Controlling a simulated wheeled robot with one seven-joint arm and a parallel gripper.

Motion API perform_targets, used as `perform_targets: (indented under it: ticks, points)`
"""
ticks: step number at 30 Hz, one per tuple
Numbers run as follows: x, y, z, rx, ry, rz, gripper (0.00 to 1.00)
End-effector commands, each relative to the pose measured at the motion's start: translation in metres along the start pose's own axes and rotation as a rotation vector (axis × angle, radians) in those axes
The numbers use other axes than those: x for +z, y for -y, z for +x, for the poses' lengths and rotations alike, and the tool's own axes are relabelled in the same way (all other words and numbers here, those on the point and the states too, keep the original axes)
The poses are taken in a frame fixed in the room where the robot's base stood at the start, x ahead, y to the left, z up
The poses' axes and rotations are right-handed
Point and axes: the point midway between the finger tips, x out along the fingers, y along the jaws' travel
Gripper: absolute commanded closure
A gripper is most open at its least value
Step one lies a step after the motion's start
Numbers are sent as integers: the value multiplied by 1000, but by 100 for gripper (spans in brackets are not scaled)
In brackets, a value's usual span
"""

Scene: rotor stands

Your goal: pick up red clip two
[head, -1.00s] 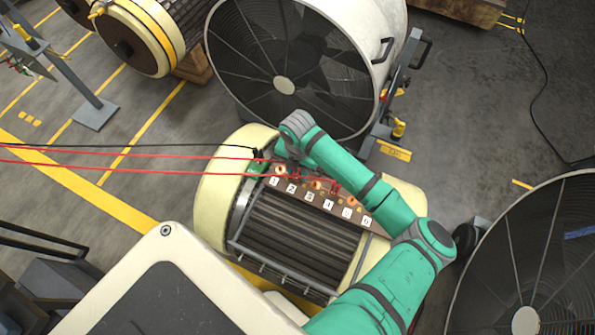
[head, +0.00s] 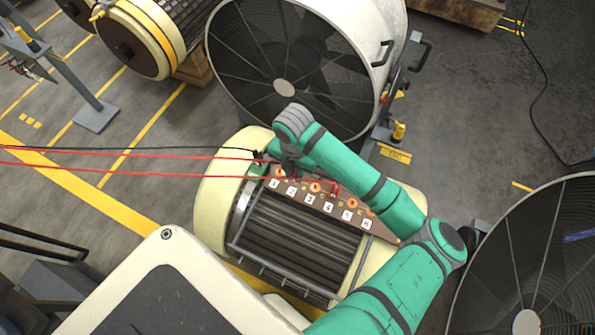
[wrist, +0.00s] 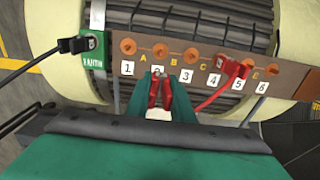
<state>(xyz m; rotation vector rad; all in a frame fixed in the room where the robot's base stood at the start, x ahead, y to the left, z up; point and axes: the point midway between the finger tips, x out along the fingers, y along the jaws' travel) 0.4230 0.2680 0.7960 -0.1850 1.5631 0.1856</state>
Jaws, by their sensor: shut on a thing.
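My gripper (wrist: 160,92) is shut on a red clip (wrist: 153,93), seen in the wrist view in front of the brown terminal board (wrist: 187,68), below label 2. The clip looks apart from the orange studs, and the stud above it is bare. Another red clip (wrist: 231,67) sits on the board by labels 4 and 5, with its red lead running down and left. It also shows in the head view (head: 335,189). In the head view my arm largely hides the gripper. Neither red clip shows a mark telling which is number two.
A black clip (wrist: 76,45) is on the green earth plate (wrist: 94,47) at the board's left end. Red and black leads cross from the left in the head view. A large fan (head: 285,70) stands behind the cream rotor stand (head: 215,200); another fan (head: 530,270) is at right.

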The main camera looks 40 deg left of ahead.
Motion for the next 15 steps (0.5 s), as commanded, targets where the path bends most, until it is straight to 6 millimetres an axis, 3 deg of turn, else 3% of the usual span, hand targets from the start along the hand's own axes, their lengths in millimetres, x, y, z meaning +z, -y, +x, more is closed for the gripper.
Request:
perform_targets:
  ticks: [4,15]
  points:
    - [-22,2,-27,1,3,-5,100]
    - [-87,8,-53,1,1,-4,100]
